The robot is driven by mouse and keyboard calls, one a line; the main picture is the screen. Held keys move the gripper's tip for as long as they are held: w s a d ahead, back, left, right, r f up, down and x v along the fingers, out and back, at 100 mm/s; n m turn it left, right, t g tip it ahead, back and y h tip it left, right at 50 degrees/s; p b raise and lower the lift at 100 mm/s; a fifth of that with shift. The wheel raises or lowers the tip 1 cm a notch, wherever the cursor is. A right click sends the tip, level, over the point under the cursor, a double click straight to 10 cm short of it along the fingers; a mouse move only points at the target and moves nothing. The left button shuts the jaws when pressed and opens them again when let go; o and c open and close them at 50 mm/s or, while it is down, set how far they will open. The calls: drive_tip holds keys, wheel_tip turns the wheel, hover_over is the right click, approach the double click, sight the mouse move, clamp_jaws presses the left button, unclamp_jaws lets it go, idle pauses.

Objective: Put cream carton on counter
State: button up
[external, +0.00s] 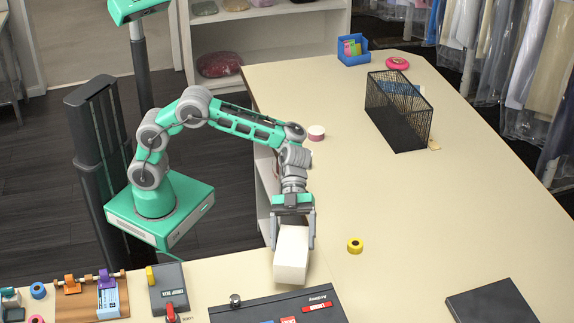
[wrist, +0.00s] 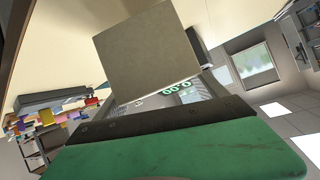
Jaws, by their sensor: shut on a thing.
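The cream carton (external: 291,255) is a plain pale box in the external view, at the inner corner of the counter (external: 370,220). My gripper (external: 293,232) has its two fingers on either side of the carton and is shut on it. In the wrist view the carton (wrist: 148,50) shows as a flat greyish-beige face straight ahead of the green gripper body. I cannot tell whether the carton's underside touches the counter or hangs slightly above it.
A yellow tape roll (external: 355,245) lies right of the carton. A dark tray (external: 275,308) is close in front. The counter's middle right is clear.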

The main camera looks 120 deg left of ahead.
sight(295, 253)
drive_tip(key=f, duration=0.3)
drive_tip(key=shift+w+d+f+p, duration=0.1)
drive_tip(key=shift+w+f+p, duration=0.1)
drive_tip(key=shift+w+p, duration=0.15)
drive_tip(key=shift+f, duration=0.4)
drive_tip(key=o, duration=1.9)
drive_tip(key=shift+r, duration=0.1)
drive_tip(key=shift+r, duration=0.1)
